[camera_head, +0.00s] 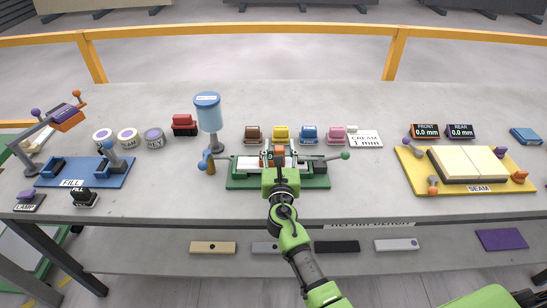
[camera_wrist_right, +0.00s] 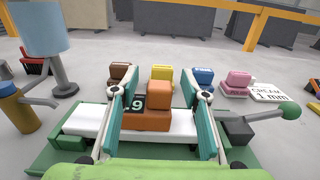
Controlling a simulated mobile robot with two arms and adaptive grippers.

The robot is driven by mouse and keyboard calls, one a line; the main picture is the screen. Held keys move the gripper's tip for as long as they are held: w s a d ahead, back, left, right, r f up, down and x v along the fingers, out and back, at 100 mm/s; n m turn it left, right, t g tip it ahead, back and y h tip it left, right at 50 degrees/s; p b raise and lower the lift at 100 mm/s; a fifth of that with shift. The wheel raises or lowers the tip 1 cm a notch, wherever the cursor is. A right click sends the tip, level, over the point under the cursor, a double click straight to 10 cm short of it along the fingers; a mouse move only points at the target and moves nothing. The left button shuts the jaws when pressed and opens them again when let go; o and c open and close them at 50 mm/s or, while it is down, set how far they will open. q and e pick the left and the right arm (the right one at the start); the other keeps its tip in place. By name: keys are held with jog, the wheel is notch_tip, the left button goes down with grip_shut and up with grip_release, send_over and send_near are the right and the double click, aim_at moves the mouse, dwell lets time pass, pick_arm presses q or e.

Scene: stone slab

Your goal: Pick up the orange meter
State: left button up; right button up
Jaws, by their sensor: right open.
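The orange meter (camera_wrist_right: 159,107) is a stepped orange block with a dark display showing a 9 on its left side. It sits on a white strip (camera_wrist_right: 88,122) on the green fixture (camera_head: 239,183). In the head view, the meter (camera_head: 280,153) shows in part beyond my right gripper (camera_head: 279,156). In the right wrist view, the gripper's fingers (camera_wrist_right: 160,95) are open, one on each side of the meter, with visible gaps. The meter's lower part is partly hidden in the head view. My left gripper is not in view.
A blue canister (camera_head: 207,112) on a stand rises close left of the fixture. A green-knobbed lever (camera_head: 345,155) sticks out right. Brown, yellow, blue and pink blocks (camera_head: 336,135) line up behind. The FILL board (camera_head: 113,175) and SEAM board (camera_head: 480,189) stand farther out.

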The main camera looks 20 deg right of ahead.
grip_shut()
